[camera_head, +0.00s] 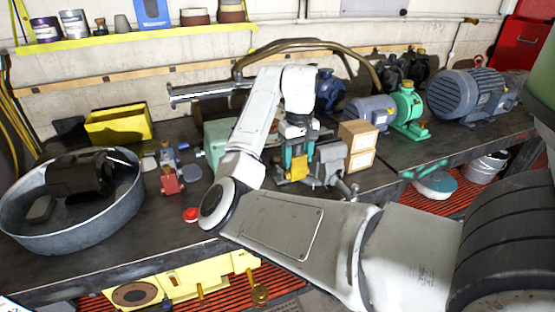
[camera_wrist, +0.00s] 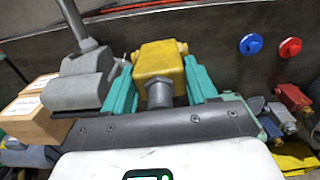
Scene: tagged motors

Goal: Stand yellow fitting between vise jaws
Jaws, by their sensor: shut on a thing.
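The yellow fitting (camera_wrist: 158,62) is a blocky piece with a short grey threaded stub, seen between the two teal fingers of my gripper (camera_wrist: 160,78) in the wrist view. My gripper is shut on it. In the head view my gripper (camera_head: 296,170) points down over the bench, with the yellow fitting (camera_head: 295,171) low between its fingers. The grey vise (camera_head: 327,164) is just right of my gripper and partly hidden by it. A grey part of the vise (camera_wrist: 80,82) shows at left in the wrist view. I cannot tell whether the fitting is between the jaws.
Two cardboard boxes (camera_head: 358,143) are stacked right of the vise. A green pump (camera_head: 408,108) and a large grey motor (camera_head: 465,95) stand farther right. A red button (camera_head: 191,214) is near the bench's front edge. A round metal tub (camera_head: 75,225) sits at left.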

